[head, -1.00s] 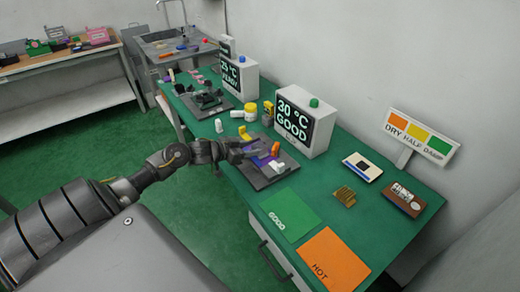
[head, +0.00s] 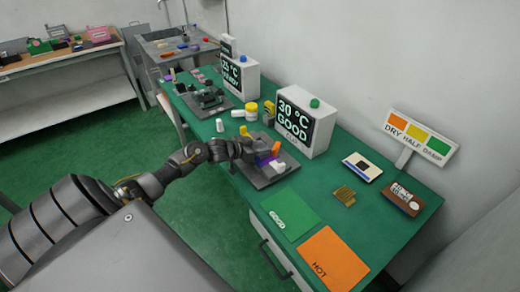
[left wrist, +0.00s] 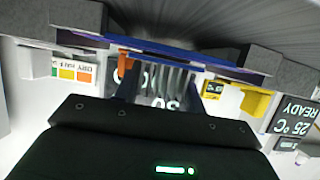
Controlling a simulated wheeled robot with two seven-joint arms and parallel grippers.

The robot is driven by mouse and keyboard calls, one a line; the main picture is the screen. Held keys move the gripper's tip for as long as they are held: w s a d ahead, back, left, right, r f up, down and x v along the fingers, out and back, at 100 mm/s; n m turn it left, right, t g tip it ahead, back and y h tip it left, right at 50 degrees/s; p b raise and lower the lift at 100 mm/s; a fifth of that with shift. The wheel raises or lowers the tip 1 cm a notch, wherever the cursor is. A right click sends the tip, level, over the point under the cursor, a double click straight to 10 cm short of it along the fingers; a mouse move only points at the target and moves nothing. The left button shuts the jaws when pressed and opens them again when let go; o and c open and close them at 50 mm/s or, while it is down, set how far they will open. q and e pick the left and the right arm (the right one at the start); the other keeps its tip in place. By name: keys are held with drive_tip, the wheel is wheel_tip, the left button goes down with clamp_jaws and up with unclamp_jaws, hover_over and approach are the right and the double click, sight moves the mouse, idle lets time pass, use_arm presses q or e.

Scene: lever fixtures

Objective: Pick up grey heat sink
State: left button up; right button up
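A grey finned block, which looks like the heat sink (left wrist: 168,80), shows in the left wrist view between the two dark fingers of my left gripper (left wrist: 162,88). The fingers stand on either side of its fins; whether they press on it I cannot tell. In the head view my left gripper (head: 252,153) is low over a dark grey fixture plate (head: 262,179), beside an orange lever (head: 276,148) and a white piece (head: 278,167). A purple patch shows by the fingers. The gripper hides the heat sink there. My right gripper is not in view.
A "30 °C GOOD" display box (head: 307,120) stands close behind the fixture. A second fixture (head: 205,98) is farther back. Green (head: 290,212) and orange (head: 333,262) mats lie on the bench front. A brass-coloured finned block (head: 344,196) lies to the right.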

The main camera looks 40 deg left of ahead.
sight(260, 145)
use_arm(q)
drive_tip(key=shift+c, duration=1.2)
drive_tip(key=shift+r, duration=0.15)
drive_tip(key=shift+r, duration=0.3)
wheel_tip(260, 145, up, 2)
drive_tip(key=shift+r+b, duration=0.15)
drive_tip(key=shift+b, duration=0.35)
drive_tip(key=s+a+r+b, duration=0.2)
drive_tip(key=s+a+r, duration=0.7)
drive_tip(key=a, duration=0.1)
drive_tip(key=shift+s+a+r, duration=0.15)
drive_tip(key=shift+s+r, duration=0.1)
drive_tip(key=shift+r, duration=0.15)
